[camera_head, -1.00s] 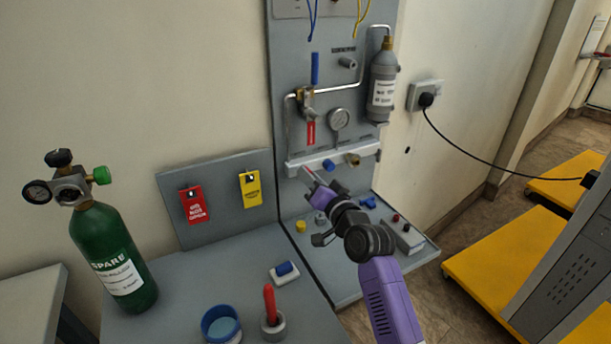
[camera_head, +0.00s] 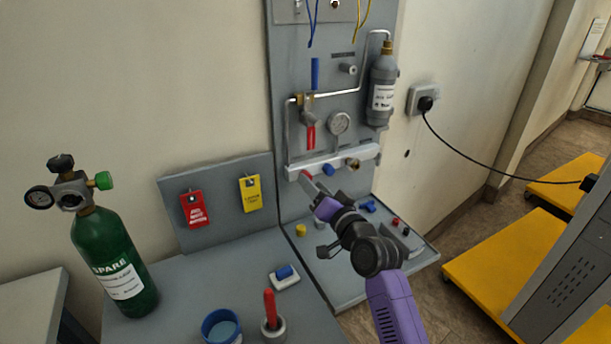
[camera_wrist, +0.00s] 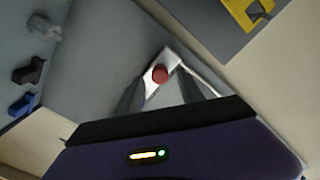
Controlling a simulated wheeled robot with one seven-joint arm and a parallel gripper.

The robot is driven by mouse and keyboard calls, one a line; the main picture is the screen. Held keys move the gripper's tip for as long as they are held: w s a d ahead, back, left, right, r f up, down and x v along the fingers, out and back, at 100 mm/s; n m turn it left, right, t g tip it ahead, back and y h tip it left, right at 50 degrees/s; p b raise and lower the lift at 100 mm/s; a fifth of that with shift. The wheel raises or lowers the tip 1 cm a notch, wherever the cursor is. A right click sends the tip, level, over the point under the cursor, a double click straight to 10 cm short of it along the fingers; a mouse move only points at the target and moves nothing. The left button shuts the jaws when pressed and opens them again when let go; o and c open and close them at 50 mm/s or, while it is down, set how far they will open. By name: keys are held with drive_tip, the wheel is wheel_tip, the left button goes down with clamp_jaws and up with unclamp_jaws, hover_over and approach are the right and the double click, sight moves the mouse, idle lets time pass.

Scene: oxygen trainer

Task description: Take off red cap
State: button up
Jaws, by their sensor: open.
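The red cap (camera_head: 305,175) sits at the left end of the white manifold bar (camera_head: 337,161) on the upright grey panel. My gripper (camera_head: 314,188) is open and empty just in front of and below the cap, and its fingers partly cover it. In the wrist view the red cap (camera_wrist: 160,74) shows between the two open fingers of my gripper (camera_wrist: 166,78), against the pale end of the bar. I cannot tell whether a finger touches it.
A blue cap (camera_head: 328,169) and a brass fitting (camera_head: 352,165) sit along the same bar. A green cylinder (camera_head: 115,262) stands at left. Small parts lie on the grey base below.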

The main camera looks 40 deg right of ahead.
drive_tip(key=shift+m+p, duration=1.3)
drive_tip(key=shift+m, duration=0.4)
drive_tip(key=shift+r, duration=0.1)
drive_tip(key=shift+m+p, duration=1.25)
drive_tip(key=shift+m, duration=0.45)
drive_tip(key=shift+m+p, duration=1.05)
drive_tip(key=shift+m, duration=0.65)
